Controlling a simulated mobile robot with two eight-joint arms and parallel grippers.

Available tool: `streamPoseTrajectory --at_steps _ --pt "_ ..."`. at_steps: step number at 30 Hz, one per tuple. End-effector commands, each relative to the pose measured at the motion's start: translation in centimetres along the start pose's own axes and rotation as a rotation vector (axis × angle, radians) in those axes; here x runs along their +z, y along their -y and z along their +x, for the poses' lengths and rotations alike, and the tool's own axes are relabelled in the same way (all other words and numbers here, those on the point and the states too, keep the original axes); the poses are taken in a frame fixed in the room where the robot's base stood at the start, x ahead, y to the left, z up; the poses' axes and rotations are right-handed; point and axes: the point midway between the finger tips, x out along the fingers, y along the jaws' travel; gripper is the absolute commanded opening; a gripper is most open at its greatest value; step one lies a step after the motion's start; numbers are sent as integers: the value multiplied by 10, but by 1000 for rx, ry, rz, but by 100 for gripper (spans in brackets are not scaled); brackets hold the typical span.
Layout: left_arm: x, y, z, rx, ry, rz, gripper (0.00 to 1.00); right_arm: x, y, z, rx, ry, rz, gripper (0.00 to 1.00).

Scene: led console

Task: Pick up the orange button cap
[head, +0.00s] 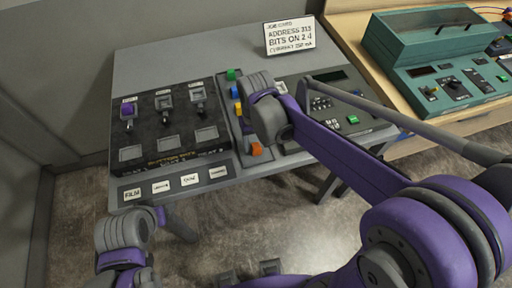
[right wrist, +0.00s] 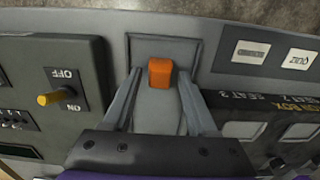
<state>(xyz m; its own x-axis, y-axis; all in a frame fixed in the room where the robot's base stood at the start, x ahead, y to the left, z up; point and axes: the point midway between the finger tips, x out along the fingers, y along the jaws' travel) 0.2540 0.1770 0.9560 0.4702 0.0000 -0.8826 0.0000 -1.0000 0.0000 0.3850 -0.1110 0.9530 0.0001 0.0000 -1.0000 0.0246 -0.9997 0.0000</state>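The orange button cap (head: 256,149) sits near the front end of the narrow grey tray (head: 247,160) in the middle of the console. In the right wrist view the orange cap (right wrist: 160,72) lies between the two fingers of my right gripper (right wrist: 160,83).
Green (head: 231,74), blue (head: 234,92) and yellow (head: 238,108) caps lie farther back in the tray. A black switch panel (head: 168,125) is left of it; a keypad panel (head: 335,105) is right. A sign (head: 290,37) stands behind. A teal device (head: 430,55) sits on the wooden bench.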

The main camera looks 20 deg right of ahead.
Motion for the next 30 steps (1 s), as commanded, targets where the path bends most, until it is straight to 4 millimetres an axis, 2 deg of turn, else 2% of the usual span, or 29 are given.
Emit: streamPoseTrajectory --at_steps 1,9,22,26,30 --pt "0 0 0 0 0 0 62 0 0 0 0 0 0 47" --pt "0 0 0 0 0 0 62 0 0 0 0 0 0 0" --pt "-1 0 0 0 -1 0 62 0 0 -6 0 0 0 0" --pt "-2 0 -2 0 -2 0 62 0 0 -22 0 0 0 0" --pt "-4 0 -3 0 -4 0 62 0 0 -50 0 -1 -1 0"
